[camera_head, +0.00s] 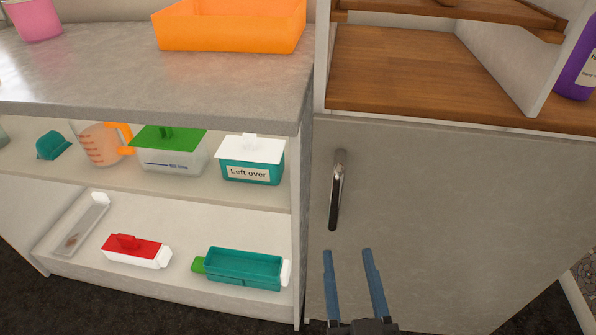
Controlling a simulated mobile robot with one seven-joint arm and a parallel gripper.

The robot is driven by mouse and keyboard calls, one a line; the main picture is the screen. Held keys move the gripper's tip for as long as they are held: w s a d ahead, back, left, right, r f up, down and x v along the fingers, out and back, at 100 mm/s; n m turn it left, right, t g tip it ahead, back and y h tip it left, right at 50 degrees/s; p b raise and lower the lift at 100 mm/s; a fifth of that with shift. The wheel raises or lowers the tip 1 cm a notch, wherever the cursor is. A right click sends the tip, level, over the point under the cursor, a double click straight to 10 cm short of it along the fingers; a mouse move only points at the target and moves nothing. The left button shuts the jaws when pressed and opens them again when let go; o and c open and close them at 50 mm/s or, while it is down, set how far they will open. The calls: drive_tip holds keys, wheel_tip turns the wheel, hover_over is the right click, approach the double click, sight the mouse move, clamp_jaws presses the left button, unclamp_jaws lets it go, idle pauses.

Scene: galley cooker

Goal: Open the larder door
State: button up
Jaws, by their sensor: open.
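The larder door (440,215) is a plain grey panel on the right, below a wooden shelf; it looks shut. Its handle (336,190) is a dark, shiny upright bar near the door's left edge. My gripper (346,252) is at the bottom centre, with two blue fingers pointing up in the picture. The fingers are open and empty. They are below and slightly right of the handle, apart from it. How far the fingertips are from the door face is hard to tell.
Left of the door, open shelves hold a "Left over" box (252,160), a green-lidded box (169,150), a teal container (243,268) and a red-lidded box (136,250). An orange tray (230,27) sits on the grey worktop (120,75). A purple container (579,70) stands upper right.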

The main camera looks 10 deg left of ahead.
sight(336, 207)
drive_tip(key=w+a, duration=0.1)
drive_tip(key=w, duration=0.3)
drive_tip(key=w+a, duration=0.1)
drive_tip(key=w, duration=0.3)
drive_tip(key=w+p, duration=0.1)
drive_tip(key=w, duration=0.3)
drive_tip(key=shift+w+a+f, duration=0.1)
drive_tip(key=shift+a+f, duration=0.1)
drive_tip(key=shift+a, duration=0.2)
clamp_jaws()
idle(1.0)
